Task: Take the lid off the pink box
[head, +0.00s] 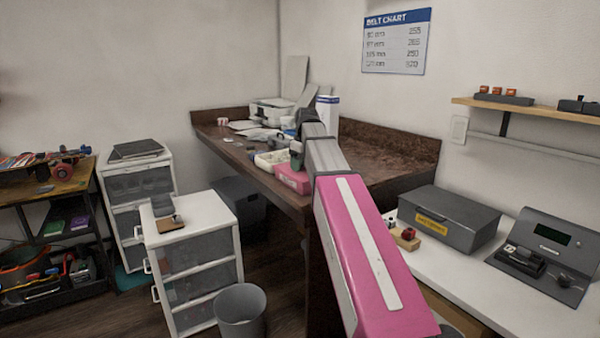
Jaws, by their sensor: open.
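The pink box (290,179) sits on the brown workbench near its front edge, left of my arm. It looks small from here, and my arm covers its right side. I cannot make out the seam between its lid and body. My gripper (296,158) is at the far end of my pink and grey arm, just above the box. It is open, but its fingers are small and partly hidden by the arm. I cannot tell whether they touch the lid.
Paper, a white container (272,110) and a white-and-blue canister (327,112) are farther back on the workbench (385,160). White drawers (195,245) and a grey bin (240,307) stand on the floor at left.

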